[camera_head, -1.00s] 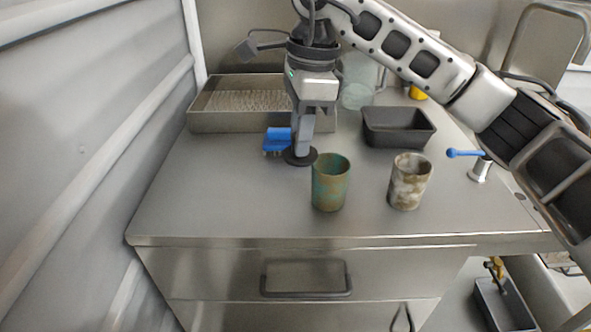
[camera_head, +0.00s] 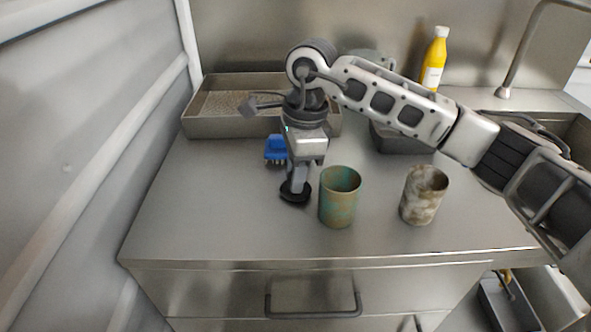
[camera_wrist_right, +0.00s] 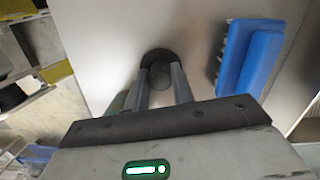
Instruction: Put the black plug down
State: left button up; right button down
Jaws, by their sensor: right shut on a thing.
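The black plug (camera_head: 295,193) is a dark round disc at the tip of my right gripper (camera_head: 297,184). In the right wrist view, the gripper (camera_wrist_right: 163,82) is shut on the upper part of the black plug (camera_wrist_right: 158,58), and the plug's wide dark rim shows beyond the fingers. The plug is at or just above the steel counter (camera_head: 215,215); I cannot tell whether it touches. It is left of the green cup (camera_head: 339,197). My left gripper is not in view.
A blue brush (camera_head: 276,149) lies behind the plug; it also shows in the right wrist view (camera_wrist_right: 250,58). A mottled cup (camera_head: 423,195) stands to the right. A metal tray (camera_head: 205,127), a dark bin (camera_head: 400,143) and a yellow bottle (camera_head: 434,62) are behind. The left counter is clear.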

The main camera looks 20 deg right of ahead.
jog(key=shift+f, duration=0.1)
jog(key=shift+f, duration=0.15)
jog(key=c, duration=1.2)
grip_release()
